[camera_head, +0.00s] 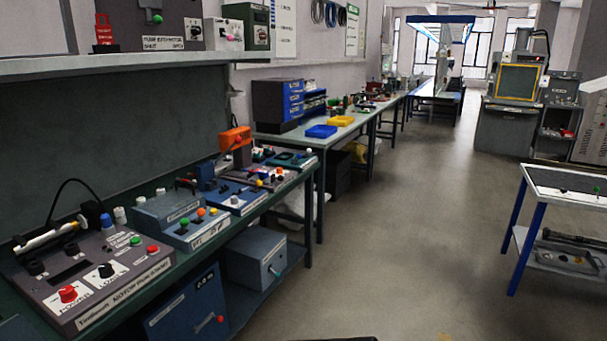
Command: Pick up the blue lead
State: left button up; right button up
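I cannot make out a blue lead for certain in the head view. A small blue upright piece (106,221) stands at the back of the grey motor test box (85,283) on the near left bench; I cannot tell whether it belongs to a lead. A black cable (72,183) arches up behind that box. A white tube-like part (45,238) lies across the box's back left. Neither of my grippers is in view.
A blue-grey control box (182,218) and an orange-topped device (235,140) stand farther along the bench. A grey box (255,257) sits on the lower shelf. A blue-legged table (565,190) stands at the right. The floor (405,250) between is clear.

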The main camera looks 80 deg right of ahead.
aim_at(264, 173)
jog(key=z, duration=2.2)
jog(key=i+l+u, duration=0.2)
jog(key=u, duration=0.15)
jog(key=i+l+u, duration=0.35)
jog(key=i, duration=0.05)
